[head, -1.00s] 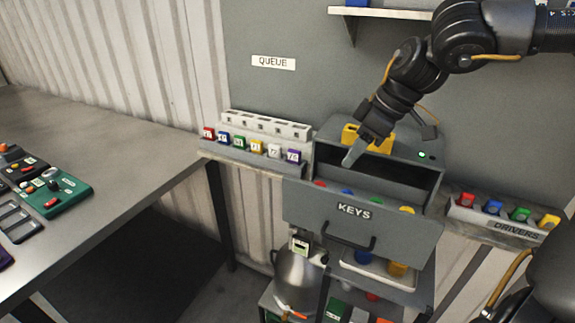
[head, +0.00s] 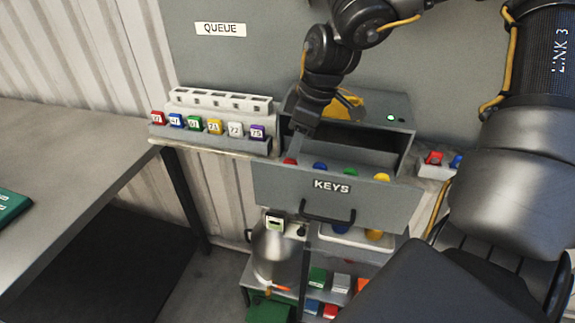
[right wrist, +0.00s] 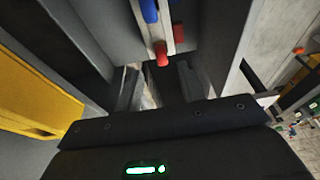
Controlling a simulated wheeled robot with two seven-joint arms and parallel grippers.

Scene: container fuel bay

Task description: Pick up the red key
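The red key (head: 290,161) lies at the left end of the row in the open drawer labelled KEYS (head: 285,185). Blue (head: 320,167), green (head: 350,171) and yellow (head: 382,177) keys are to its right. My right gripper (head: 301,130) points down into the drawer, just above and behind the red key. In the right wrist view, the fingers (right wrist: 159,84) are open and apart, with the red key (right wrist: 162,53) just beyond their tips and nothing between them. The blue key (right wrist: 150,11) is farther off. My left gripper is out of view.
A yellow object (head: 343,107) is by the drawer cabinet, close behind my right wrist. A queue rack (head: 215,142) with coloured numbered tags stands left of the drawer. Below are a kettle-like vessel (head: 275,255) and shelves. A grey table (head: 70,170) is at left.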

